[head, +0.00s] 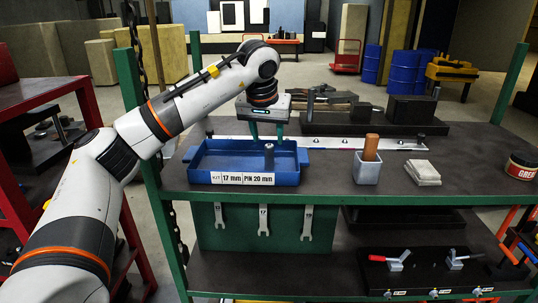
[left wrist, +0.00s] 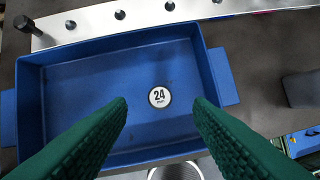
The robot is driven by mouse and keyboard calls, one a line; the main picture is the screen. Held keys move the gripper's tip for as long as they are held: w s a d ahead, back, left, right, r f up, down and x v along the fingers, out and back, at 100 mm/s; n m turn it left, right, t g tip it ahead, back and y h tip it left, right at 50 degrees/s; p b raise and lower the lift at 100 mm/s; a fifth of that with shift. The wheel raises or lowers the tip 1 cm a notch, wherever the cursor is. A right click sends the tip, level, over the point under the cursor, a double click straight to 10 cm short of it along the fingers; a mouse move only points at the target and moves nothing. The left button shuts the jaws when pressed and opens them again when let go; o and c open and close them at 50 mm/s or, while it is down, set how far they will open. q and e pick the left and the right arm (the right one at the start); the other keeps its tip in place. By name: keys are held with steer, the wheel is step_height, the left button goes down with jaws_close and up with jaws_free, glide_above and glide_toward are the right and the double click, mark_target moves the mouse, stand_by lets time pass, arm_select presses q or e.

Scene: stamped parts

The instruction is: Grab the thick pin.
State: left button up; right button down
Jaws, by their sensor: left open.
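My left gripper (head: 267,134) hangs above the blue tray (head: 212,158) with its two green fingers apart and nothing between them. A grey upright pin (head: 269,156) shows just below the fingers, at the tray's front right part. A dark pin (left wrist: 28,25) stands at the left end of the white rail. The right gripper is not in view.
The tray's front label (head: 242,178) reads KIT 17 mm, PIN 20 mm. The white rail (head: 340,143) runs behind. Bare bench top lies between them.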

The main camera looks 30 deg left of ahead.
mark_target(269, 145)
arm_select(q)
steer(key=shift+w+a+f+p, duration=0.1)
steer(key=shift+w+f+p, duration=0.15)
steer(key=shift+f+p, duration=0.25)
steer(key=p+x, duration=0.1)
steer(key=x, duration=0.2)
steer(key=shift+w+a+f, duration=0.1)
steer(key=shift+w+f, duration=0.05)
steer(key=shift+f, duration=0.15)
steer(key=shift+w+f, duration=0.1)
steer(key=shift+f, duration=0.2)
steer(key=shift+r, duration=0.1)
jaws_close()
